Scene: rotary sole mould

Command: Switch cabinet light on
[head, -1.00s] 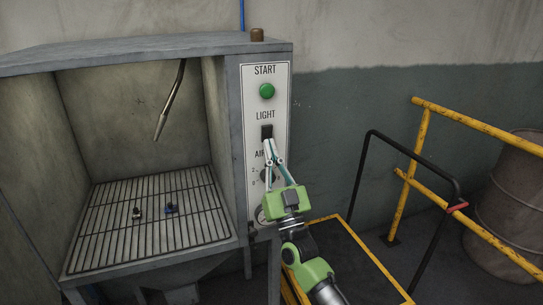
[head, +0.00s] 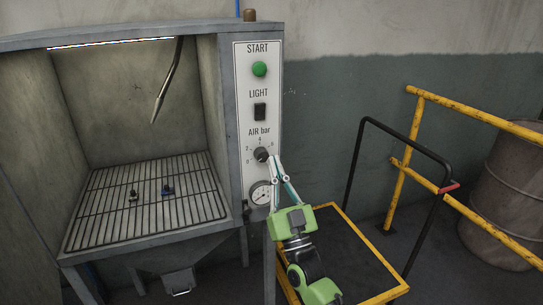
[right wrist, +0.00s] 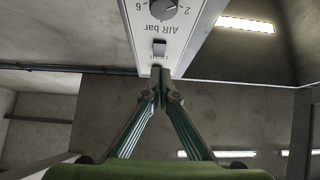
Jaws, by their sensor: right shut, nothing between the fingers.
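The cabinet (head: 228,130) has a white control panel on its right front edge. The black light switch (head: 260,111) sits under the word LIGHT, uncovered; it also shows in the right wrist view (right wrist: 159,47). A lit strip (head: 110,44) glows under the cabinet's top. My right gripper (head: 272,158) is shut and empty. In the head view its tips appear beside the air knob (head: 261,154), below the switch. In the right wrist view the closed tips (right wrist: 159,72) lie just short of the switch in the picture; the gap's depth is unclear. My left gripper is out of view.
The green START button (head: 259,69) is above the switch, and a gauge (head: 260,193) is below the knob. A hose (head: 168,80) hangs over the grate (head: 110,216), which holds small parts. Yellow rails (head: 470,115) and a barrel (head: 505,205) stand at right.

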